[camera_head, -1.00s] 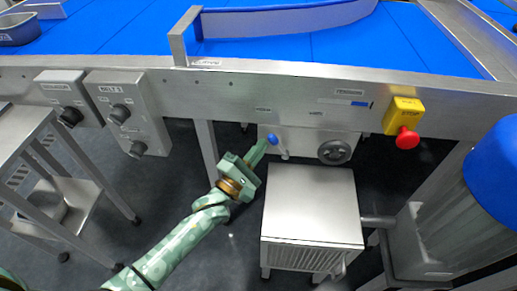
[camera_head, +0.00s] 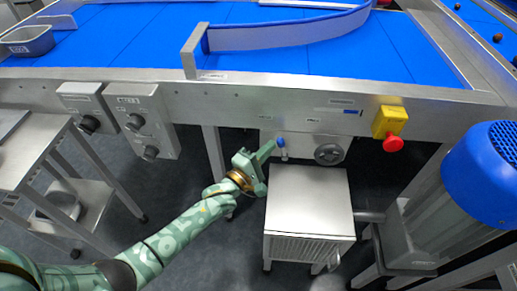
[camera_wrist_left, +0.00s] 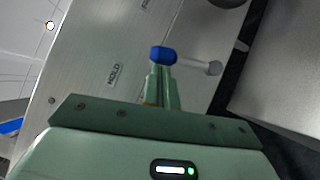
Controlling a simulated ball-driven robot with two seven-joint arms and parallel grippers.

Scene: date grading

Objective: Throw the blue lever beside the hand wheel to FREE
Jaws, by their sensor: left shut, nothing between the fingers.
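The blue lever (camera_head: 281,143) is on the grey panel below the conveyor rail, left of the hand wheel (camera_head: 328,153). Its blue knob stands close to upright above its pivot. My left gripper (camera_head: 269,147) is shut and empty, its fingertips at the knob's left side. In the left wrist view the blue knob (camera_wrist_left: 162,54) is right at the tips of my left gripper (camera_wrist_left: 163,72), and a grey rod runs right from it. Whether they touch I cannot tell. A HOLD label (camera_wrist_left: 115,75) shows on the panel. My right gripper is out of view.
A steel box (camera_head: 309,203) stands just below the panel. A yellow box with a red stop button (camera_head: 393,144) is to the right. Grey knob boxes (camera_head: 139,120) are to the left. A blue-capped motor (camera_head: 485,175) stands at far right.

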